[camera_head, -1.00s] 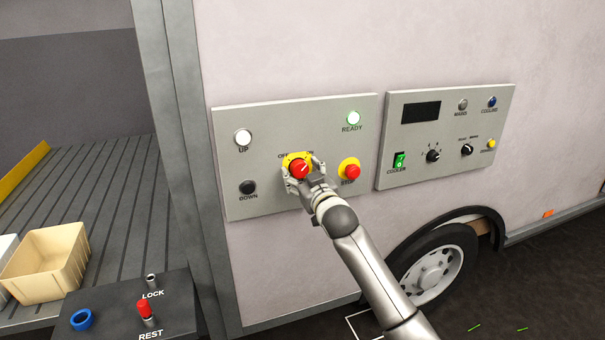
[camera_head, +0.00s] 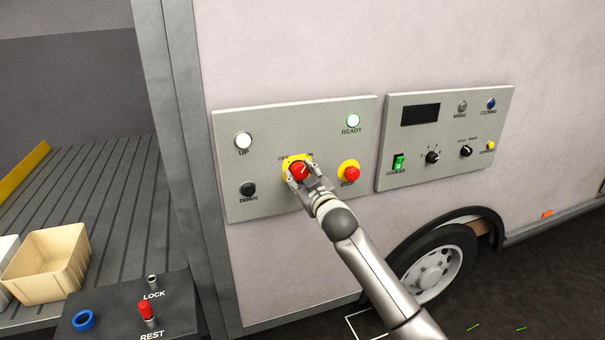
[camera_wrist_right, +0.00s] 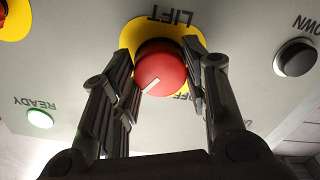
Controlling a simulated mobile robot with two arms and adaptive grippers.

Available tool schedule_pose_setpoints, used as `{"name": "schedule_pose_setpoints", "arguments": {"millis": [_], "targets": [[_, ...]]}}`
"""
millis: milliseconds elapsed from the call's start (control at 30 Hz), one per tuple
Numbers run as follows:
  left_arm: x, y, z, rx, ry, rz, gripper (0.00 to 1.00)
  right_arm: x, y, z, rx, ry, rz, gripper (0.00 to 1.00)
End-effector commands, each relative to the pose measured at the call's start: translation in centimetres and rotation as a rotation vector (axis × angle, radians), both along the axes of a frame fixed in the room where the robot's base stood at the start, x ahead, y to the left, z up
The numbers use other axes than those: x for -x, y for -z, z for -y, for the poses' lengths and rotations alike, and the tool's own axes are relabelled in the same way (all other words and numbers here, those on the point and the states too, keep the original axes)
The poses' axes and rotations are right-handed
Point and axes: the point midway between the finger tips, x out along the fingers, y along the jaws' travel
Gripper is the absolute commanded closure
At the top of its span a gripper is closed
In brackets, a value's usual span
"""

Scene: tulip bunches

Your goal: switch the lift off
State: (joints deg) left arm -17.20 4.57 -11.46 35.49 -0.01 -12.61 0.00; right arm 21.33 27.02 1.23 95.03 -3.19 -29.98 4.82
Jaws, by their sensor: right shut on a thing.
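The lift switch (camera_head: 300,170) is a red rotary knob with a white pointer line on a yellow plate, between OFF and ON labels on the left grey panel (camera_head: 270,205). My right gripper (camera_head: 302,176) is shut on this knob. In the right wrist view the red knob (camera_wrist_right: 160,68) sits between the two fingers, with the LIFT label above it upside down. Its white line points to the lower left of that view. The green READY lamp (camera_head: 353,121) is lit. My left gripper is not in view.
The panel also holds the UP button (camera_head: 243,140), DOWN button (camera_head: 247,188) and red STOP button (camera_head: 351,173), close right of my gripper. A cooler panel (camera_head: 450,135) is to the right. A beige crate (camera_head: 45,285) and a black LOCK/REST box (camera_head: 185,310) are lower left.

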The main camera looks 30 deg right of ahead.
Motion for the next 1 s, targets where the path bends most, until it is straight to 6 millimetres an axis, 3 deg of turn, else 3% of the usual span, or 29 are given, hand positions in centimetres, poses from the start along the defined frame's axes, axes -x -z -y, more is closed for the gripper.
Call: {"name": "schedule_pose_setpoints", "arguments": {"millis": [1000], "targets": [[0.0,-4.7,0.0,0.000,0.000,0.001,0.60,0.0,-0.3,0.1,0.934,-0.001,-0.225,0.82]]}}
